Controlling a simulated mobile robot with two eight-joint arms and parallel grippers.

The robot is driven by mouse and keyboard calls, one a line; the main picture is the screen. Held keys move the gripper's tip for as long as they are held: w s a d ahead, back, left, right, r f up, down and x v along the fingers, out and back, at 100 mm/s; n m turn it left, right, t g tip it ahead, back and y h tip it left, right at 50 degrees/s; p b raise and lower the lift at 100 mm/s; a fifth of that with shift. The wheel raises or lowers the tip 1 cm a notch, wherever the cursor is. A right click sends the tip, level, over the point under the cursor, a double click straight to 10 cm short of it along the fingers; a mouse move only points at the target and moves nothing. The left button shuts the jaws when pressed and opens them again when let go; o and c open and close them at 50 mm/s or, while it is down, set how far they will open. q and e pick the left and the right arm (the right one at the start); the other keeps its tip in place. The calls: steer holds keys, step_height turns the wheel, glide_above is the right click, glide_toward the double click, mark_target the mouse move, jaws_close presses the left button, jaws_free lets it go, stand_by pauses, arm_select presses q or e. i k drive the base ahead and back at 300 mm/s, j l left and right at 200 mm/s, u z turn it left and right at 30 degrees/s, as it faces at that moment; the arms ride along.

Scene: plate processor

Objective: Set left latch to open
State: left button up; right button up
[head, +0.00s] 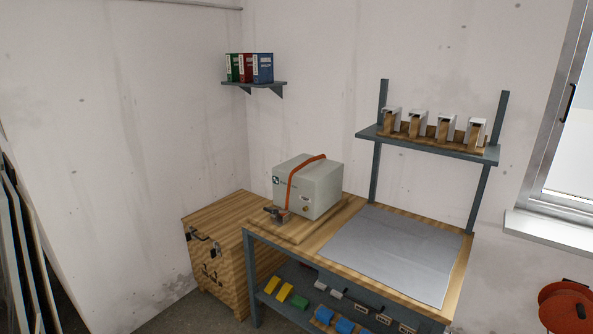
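A wooden chest (225,275) stands on the floor left of the workbench, its lid (222,217) down. Small dark metal fittings sit on its front near the lid's edge: one at the left (190,234) and one further right (215,250). They look like latches, but they are too small to tell whether either is open or shut. A light grey box-shaped machine (325,190) with an orange strap or handle (290,185) sits on a wooden board on the bench, with a small metal clamp-like part (277,214) at its front left. Neither of my grippers is in view.
The workbench (458,285) carries a grey mat (390,250) with nothing on it. Its lower shelf holds yellow, green and blue items. A rack shelf (430,145) stands above. Binders (248,68) sit on a wall shelf; an orange reel (565,305) is at lower right.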

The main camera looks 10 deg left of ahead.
mark_target(188, 236)
steer(key=i+j, duration=0.35)
steer(key=j, duration=0.15)
steer(key=i+j+z, duration=0.1)
steer(key=i+j, duration=0.45)
steer(key=j, duration=0.25)
steer(key=i+j, duration=0.2)
steer(key=j, duration=0.2)
steer(key=i+j, duration=0.15)
steer(key=j, duration=0.2)
steer(key=i+j+z, duration=0.1)
steer(key=j, duration=0.3)
steer(key=i+j, duration=0.25)
steer(key=j, duration=0.15)
steer(key=i+j, duration=0.15)
steer(key=j, duration=0.25)
steer(key=i+j, duration=0.15)
steer(key=j, duration=0.25)
steer(key=i+j+z, duration=0.1)
steer(key=j, duration=0.3)
steer(key=i, duration=0.1)
